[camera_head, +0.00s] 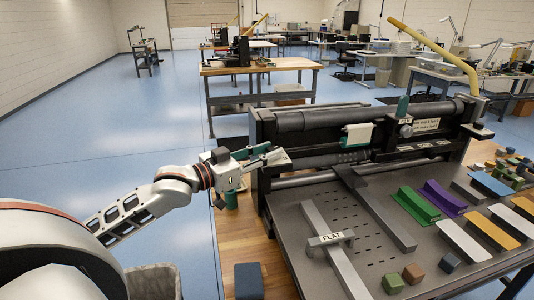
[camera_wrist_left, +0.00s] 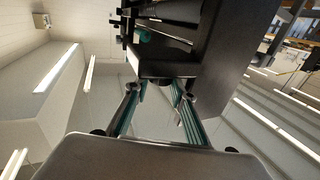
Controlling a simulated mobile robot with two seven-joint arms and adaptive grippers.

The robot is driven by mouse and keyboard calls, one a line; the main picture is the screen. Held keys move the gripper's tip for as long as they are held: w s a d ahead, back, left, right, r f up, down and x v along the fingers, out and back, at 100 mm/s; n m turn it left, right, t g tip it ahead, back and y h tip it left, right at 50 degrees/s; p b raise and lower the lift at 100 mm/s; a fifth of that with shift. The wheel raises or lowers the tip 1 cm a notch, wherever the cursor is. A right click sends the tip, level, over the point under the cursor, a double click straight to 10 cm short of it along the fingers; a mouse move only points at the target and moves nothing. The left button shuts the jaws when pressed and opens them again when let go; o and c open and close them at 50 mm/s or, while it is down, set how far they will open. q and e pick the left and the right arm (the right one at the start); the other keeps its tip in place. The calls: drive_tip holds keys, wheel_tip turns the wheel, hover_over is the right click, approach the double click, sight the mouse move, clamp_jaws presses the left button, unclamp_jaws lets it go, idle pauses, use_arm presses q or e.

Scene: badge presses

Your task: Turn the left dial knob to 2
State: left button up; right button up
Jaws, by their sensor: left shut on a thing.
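The press (camera_head: 350,122) is a dark machine with a long roller across its top. My left gripper (camera_head: 272,156) is at the left end of the press, its fingers pointing right against the frame. In the left wrist view the two fingers (camera_wrist_left: 158,92) reach to either side of a dark block-like part (camera_wrist_left: 165,66) of the press. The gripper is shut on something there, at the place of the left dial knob. The knob itself is hidden by the fingers, and no dial number is readable. My right gripper is not in view.
Green (camera_head: 415,206) and purple (camera_head: 444,197) strips and several small blocks lie to the right. A blue-grey block (camera_head: 248,281) stands on the wooden bench. Open floor lies left of the bench.

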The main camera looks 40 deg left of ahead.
use_arm(q)
drive_tip(key=shift+f+h, duration=0.1)
drive_tip(key=shift+h, duration=0.2)
idle(0.4)
drive_tip(key=o, duration=1.1)
drive_tip(key=shift+s+a, duration=0.2)
drive_tip(key=shift+s, duration=0.2)
drive_tip(key=v, duration=0.7)
drive_tip(key=shift+s, duration=0.1)
